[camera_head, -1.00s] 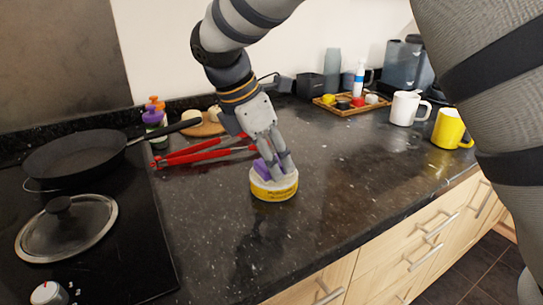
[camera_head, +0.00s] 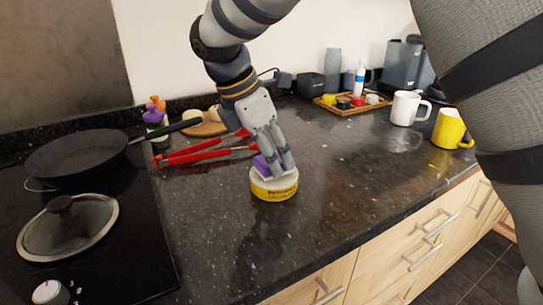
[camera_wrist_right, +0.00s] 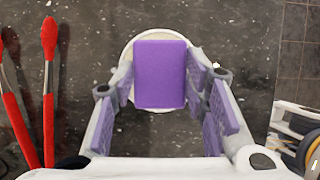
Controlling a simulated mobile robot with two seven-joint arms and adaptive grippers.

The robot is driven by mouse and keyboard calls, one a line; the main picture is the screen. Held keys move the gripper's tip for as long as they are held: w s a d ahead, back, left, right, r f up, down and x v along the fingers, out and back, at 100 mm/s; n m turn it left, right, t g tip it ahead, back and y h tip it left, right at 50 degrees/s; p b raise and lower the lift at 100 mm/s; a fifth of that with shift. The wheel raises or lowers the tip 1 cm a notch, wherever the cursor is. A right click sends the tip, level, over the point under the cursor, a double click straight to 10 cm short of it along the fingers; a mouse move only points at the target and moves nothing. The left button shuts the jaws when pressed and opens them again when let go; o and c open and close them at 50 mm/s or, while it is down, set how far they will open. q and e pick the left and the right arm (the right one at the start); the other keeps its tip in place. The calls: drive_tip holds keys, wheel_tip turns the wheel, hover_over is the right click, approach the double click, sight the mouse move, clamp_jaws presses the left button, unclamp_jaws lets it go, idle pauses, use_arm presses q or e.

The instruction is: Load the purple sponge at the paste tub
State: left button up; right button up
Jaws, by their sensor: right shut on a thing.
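The purple sponge (camera_wrist_right: 160,74) is a small block between the fingers of my right gripper (camera_head: 275,170). In the wrist view its flat face shows directly over the white, round top of the paste tub. The paste tub (camera_head: 274,192) is low and round with a yellow label, standing on the dark counter. In the head view the sponge (camera_head: 262,167) is partly hidden by the fingers and sits at the tub's top; I cannot tell how firmly it touches the paste. My right gripper is shut on the sponge, pointing down. My left gripper is not in view.
A red-handled tool (camera_head: 195,155) lies left of the tub. A black pan (camera_head: 80,158) and a glass lid (camera_head: 68,230) are on the hob. A white mug (camera_head: 403,108), a yellow mug (camera_head: 448,128) and a wooden tray (camera_head: 350,108) stand right. Counter right of the tub is clear.

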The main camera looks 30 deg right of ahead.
drive_tip(key=shift+r, duration=3.1)
drive_tip(key=shift+s+f, duration=0.1)
